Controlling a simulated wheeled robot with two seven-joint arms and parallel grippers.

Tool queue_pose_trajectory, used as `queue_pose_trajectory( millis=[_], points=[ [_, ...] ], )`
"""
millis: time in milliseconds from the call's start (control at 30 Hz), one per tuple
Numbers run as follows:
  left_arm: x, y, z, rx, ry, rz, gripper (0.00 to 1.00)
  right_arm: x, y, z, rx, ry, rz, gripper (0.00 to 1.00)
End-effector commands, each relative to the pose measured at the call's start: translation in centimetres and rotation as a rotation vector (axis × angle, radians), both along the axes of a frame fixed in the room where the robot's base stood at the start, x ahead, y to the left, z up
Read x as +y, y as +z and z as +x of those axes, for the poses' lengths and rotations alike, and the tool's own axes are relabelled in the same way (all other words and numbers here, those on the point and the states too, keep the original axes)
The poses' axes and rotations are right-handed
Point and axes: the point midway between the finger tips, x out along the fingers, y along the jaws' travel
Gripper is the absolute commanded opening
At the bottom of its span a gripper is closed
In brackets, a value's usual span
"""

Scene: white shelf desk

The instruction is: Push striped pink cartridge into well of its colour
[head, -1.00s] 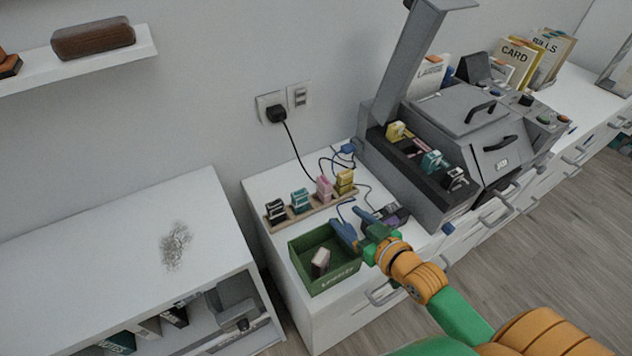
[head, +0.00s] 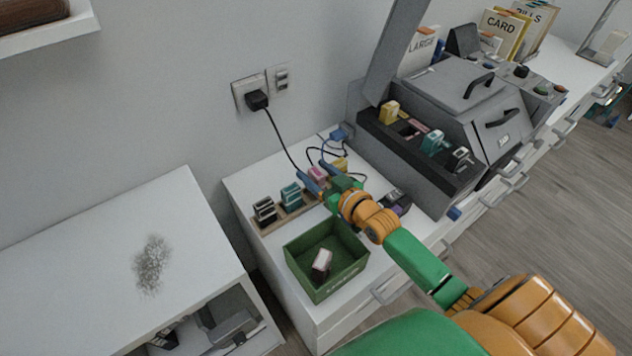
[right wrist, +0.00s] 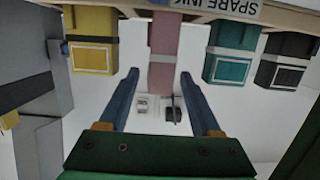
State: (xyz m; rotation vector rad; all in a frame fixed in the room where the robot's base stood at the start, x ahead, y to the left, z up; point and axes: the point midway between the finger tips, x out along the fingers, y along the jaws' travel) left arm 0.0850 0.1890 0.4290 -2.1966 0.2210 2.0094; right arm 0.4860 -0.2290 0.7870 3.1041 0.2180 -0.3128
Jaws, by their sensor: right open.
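The pink cartridge (head: 318,173) with a pale band stands in the wooden spare-ink rack (head: 258,222), between a teal and a yellow cartridge. My right gripper (head: 313,174) is open at it, partly covering it in the head view. In the right wrist view, the pink cartridge (right wrist: 163,45) shows between and just beyond the two blue fingertips; I cannot tell whether they touch it. The printer's dark well row (head: 376,128) has a pink-marked well (head: 410,129) between its yellow and teal cartridges, and it looks empty. My left gripper is not in view.
A green bin (head: 303,279) holding a small dark cartridge with a pale top (head: 321,262) stands in front of the rack. Black (head: 265,211) and teal (head: 291,194) cartridges share the rack. Cables lie behind it. The grey printer (head: 440,110) stands right, its lid raised.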

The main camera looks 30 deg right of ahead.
Motion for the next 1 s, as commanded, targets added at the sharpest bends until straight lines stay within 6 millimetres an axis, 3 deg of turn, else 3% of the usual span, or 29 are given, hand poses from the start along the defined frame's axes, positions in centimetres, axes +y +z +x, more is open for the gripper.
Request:
queue_pose_trajectory(
  millis=[67,300,667,867,1000],
  points=[
    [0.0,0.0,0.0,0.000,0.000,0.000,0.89,0.0,0.0,0.0,0.000,0.000,0.000,0.65],
    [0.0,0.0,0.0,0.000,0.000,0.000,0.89,0.0,0.0,0.0,0.001,0.000,0.000,0.00],
    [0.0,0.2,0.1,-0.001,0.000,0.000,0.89,0.0,0.3,-0.1,0.000,-0.001,0.000,0.00],
    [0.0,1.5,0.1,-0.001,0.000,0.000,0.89,0.0,3.5,0.0,-0.002,-0.001,0.000,0.00],
    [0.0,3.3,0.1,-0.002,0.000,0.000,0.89,0.5,7.1,-2.9,0.000,0.001,0.001,0.00]
  ],
)
